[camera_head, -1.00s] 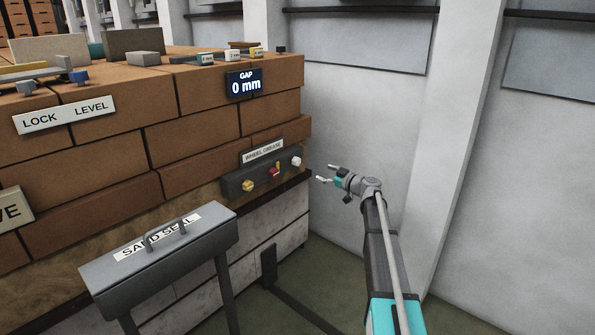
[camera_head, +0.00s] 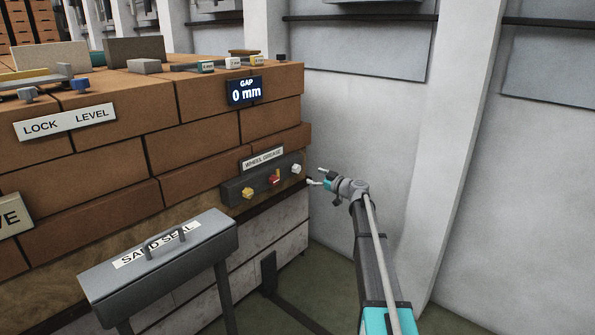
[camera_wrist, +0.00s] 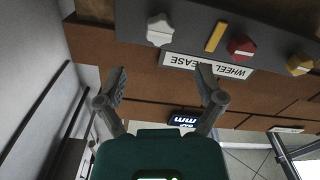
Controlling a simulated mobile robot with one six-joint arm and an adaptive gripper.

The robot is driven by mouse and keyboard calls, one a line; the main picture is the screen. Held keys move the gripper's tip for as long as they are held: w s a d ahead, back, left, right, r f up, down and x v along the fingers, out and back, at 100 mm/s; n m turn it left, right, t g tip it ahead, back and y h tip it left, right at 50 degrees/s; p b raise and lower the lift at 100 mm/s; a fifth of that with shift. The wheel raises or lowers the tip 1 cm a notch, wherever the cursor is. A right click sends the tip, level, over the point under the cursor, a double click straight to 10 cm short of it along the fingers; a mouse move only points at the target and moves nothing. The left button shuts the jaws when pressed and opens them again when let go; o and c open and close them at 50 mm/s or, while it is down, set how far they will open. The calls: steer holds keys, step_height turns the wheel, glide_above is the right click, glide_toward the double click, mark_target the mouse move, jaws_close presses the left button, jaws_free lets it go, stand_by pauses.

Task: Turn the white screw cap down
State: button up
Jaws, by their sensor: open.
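The white screw cap (camera_head: 296,168) sits at the right end of a dark grey panel on the brick side, under the "WHEEL GREASE" label. In the wrist view the white cap (camera_wrist: 160,29) is a faceted knob near the top, beyond the fingertips and apart from them. My gripper (camera_head: 315,177) is open and empty, just right of the panel in the head view. In the wrist view my gripper (camera_wrist: 162,76) has its two fingers spread wide, with the cap roughly ahead of the gap between them.
A red cap (camera_head: 274,178) and a yellow cap (camera_head: 248,193) sit on the same panel, left of the white one. A grey "SAND SEAL" box (camera_head: 190,254) stands at front left. A display (camera_head: 243,91) reads "GAP 0 mm". The white wall (camera_head: 350,130) is behind my gripper.

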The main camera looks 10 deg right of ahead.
mark_target(298, 170)
steer(key=x, duration=0.9)
steer(key=c, duration=1.1)
steer(key=shift+c, duration=0.2)
